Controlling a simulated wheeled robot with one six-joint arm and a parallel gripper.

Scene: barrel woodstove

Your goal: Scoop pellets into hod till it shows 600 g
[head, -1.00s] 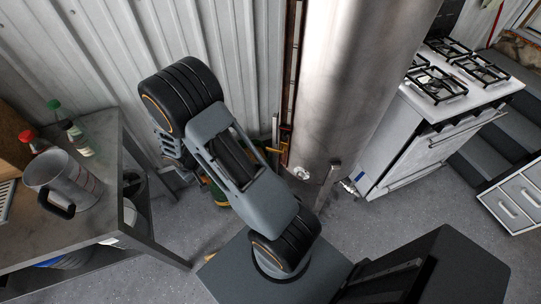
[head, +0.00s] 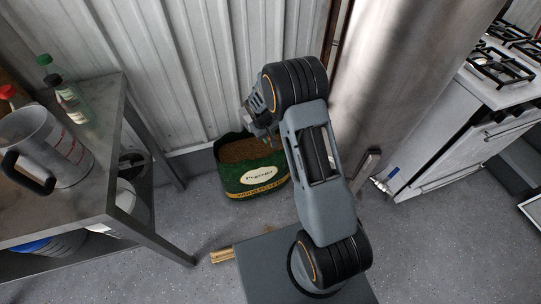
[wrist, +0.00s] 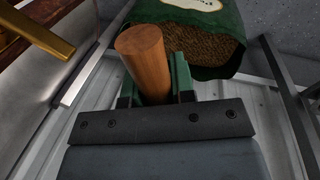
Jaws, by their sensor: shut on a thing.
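My gripper (head: 258,118) is at the left side of my arm's end, above the back right of the pellet bag, small and partly hidden in the head view. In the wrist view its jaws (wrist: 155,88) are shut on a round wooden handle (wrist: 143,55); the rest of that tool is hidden. The open green bag (head: 252,180) stands on the floor by the wall, with brown pellets (head: 245,150) inside; it also shows in the wrist view (wrist: 232,22). A grey vessel with a black handle and red marks (head: 62,145), perhaps the hod, stands on the table. No weight reading is legible.
The metal table (head: 105,150) is at left, with bottles (head: 70,100) at its back and items on a lower shelf. A large metal cylinder (head: 400,70) and a white stove (head: 470,120) stand at right. Wood pieces (head: 233,248) lie on the floor.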

